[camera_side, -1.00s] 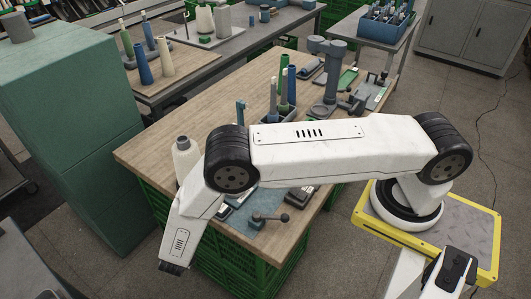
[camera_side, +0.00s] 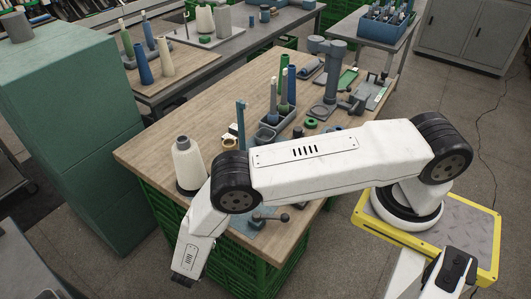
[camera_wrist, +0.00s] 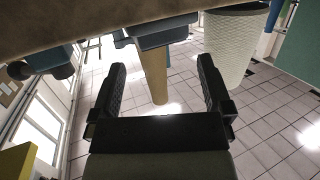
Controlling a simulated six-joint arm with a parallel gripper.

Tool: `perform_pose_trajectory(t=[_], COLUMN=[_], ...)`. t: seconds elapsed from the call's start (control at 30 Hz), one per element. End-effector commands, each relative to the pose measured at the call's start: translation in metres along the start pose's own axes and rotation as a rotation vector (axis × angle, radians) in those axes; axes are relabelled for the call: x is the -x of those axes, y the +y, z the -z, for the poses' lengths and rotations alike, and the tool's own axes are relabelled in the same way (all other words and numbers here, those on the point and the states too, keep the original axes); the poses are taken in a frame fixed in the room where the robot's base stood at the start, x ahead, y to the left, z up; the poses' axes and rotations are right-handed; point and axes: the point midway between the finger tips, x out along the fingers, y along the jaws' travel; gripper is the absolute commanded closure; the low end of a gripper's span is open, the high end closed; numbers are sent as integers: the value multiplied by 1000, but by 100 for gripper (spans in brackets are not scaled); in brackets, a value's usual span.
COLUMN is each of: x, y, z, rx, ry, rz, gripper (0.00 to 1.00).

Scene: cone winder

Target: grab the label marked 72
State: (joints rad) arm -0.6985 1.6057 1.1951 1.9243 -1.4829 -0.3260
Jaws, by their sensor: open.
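No label marked 72 can be made out in either view; any number is too small or hidden. My gripper (camera_side: 183,279) hangs at the lower left in the side view, beyond the table's front-left corner and apart from it. In the wrist view my gripper (camera_wrist: 162,85) shows two black fingers spread wide. Nothing is held between them. A tan post-like thing (camera_wrist: 153,75) shows beyond the gap, and its distance is unclear.
A wooden table (camera_side: 190,116) holds a white yarn cone (camera_side: 187,160), a blue-grey rack (camera_side: 273,127) with upright tubes, and a lever device (camera_side: 268,219). A teal cabinet (camera_side: 70,140) stands left. My forearm hides part of the table. Tiled floor (camera_wrist: 270,110) shows below.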

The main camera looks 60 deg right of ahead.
Motion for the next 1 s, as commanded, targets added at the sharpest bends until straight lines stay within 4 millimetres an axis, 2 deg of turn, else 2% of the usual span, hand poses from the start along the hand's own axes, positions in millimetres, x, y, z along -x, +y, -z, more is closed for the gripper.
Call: perform_pose_trajectory(t=[0.27, 0.63, 1.0], x=[-11, -49, -52], y=[0, 0, 0], z=[0, 0, 0], rx=[0, 0, 0], ry=[0, 0, 0], rz=[-2, -1, 0], gripper=[0, 0, 0])
